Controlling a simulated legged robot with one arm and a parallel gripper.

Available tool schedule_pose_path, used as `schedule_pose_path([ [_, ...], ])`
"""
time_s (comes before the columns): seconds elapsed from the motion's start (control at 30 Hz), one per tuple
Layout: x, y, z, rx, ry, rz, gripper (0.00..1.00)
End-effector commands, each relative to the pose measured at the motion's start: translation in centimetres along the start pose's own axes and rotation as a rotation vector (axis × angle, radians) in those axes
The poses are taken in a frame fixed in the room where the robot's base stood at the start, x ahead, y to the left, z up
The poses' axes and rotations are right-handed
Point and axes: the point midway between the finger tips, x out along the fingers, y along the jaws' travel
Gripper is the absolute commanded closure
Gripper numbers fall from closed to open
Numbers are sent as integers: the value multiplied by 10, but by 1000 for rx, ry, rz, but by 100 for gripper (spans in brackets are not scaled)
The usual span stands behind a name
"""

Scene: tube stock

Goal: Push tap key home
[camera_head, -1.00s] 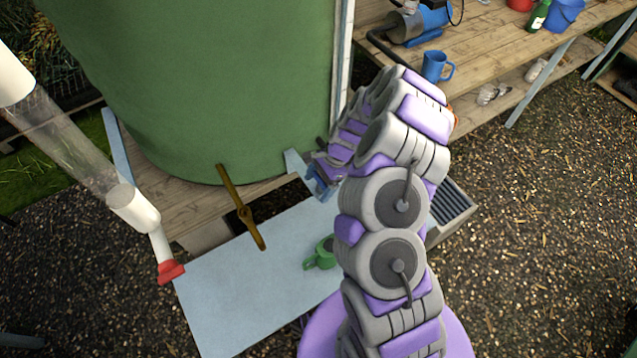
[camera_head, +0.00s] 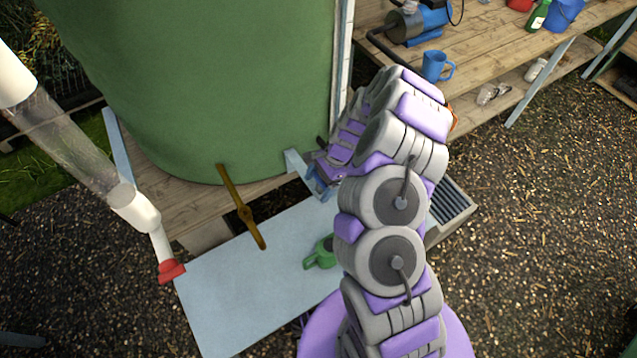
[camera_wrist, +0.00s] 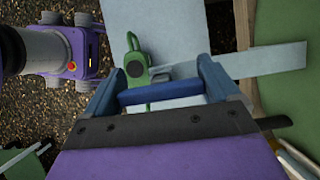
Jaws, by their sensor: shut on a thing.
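My gripper (camera_wrist: 160,92) is shut on a dark blue bar (camera_wrist: 158,94), which spans between its two blue fingers in the wrist view. I cannot tell for certain that this bar is the tap key; what lies under it is mostly hidden. A green fitting with a loop (camera_wrist: 137,66) shows just beyond the bar, and a bit of green shows below the bar. In the head view the green fitting (camera_head: 320,253) is on the pale blue panel, and my gripper (camera_head: 319,188) is above the panel's far right edge, partly hidden by my arm.
The large green tank (camera_head: 200,90) rises behind. A clear pipe with a red end (camera_head: 171,271) is at left. A wooden bench (camera_head: 480,50) holds a blue mug (camera_head: 436,67).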

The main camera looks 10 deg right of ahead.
Motion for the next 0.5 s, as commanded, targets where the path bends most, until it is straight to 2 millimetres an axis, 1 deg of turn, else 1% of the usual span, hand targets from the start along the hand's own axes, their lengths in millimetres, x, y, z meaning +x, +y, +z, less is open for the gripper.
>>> schedule_pose_path([
  [0.5, 9, 0, -4, 0, 0, 1, 43],
])
